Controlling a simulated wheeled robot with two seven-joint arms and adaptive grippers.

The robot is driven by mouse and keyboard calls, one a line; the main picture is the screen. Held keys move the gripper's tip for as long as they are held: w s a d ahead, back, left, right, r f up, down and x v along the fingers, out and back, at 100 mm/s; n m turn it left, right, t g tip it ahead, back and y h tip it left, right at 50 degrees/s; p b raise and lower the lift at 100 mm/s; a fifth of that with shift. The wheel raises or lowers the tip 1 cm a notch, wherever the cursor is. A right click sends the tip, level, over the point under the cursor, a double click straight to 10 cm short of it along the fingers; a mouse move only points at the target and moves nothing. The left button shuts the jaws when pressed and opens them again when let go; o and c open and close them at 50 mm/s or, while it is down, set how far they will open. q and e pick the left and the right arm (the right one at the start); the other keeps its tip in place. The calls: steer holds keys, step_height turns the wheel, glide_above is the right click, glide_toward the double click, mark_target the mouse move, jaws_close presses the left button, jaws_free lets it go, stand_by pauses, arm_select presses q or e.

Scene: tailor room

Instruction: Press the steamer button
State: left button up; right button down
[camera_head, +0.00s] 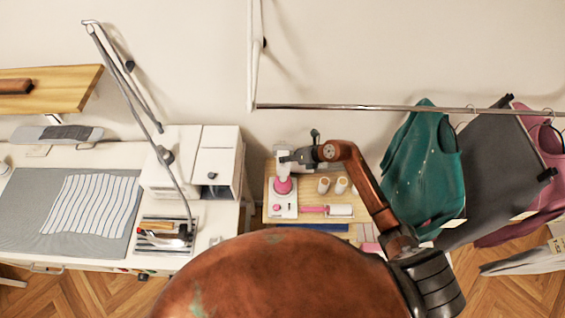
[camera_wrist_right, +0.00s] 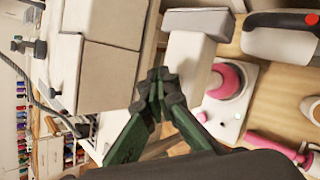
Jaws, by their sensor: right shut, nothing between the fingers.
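The steamer (camera_head: 289,207) stands on a small wooden table right of the white desk, with a white base and a pink collar (camera_head: 283,186). A small round pink button (camera_head: 276,208) is at the front left of its base. In the right wrist view the steamer base (camera_wrist_right: 222,124) lies right of the fingers, with the pink button (camera_wrist_right: 201,116) near its left edge. My right gripper (camera_head: 288,159) is shut and empty, at the steamer's upper part in the head view and behind the button. Its fingertips (camera_wrist_right: 158,82) meet in the wrist view, apart from the button. My left gripper is out of view.
A white drawer cabinet (camera_head: 217,160) stands close on the left. Garments, including a teal top (camera_head: 424,165), hang from a rail (camera_head: 370,108) on the right.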

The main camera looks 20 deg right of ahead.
steer(key=shift+f, duration=0.2)
steer(key=shift+r, duration=0.1)
steer(key=shift+r+p, duration=0.45)
steer(key=shift+r, duration=0.15)
step_height(320, 180, up, 6)
steer(key=p, duration=0.4)
steer(key=shift+p, duration=0.35)
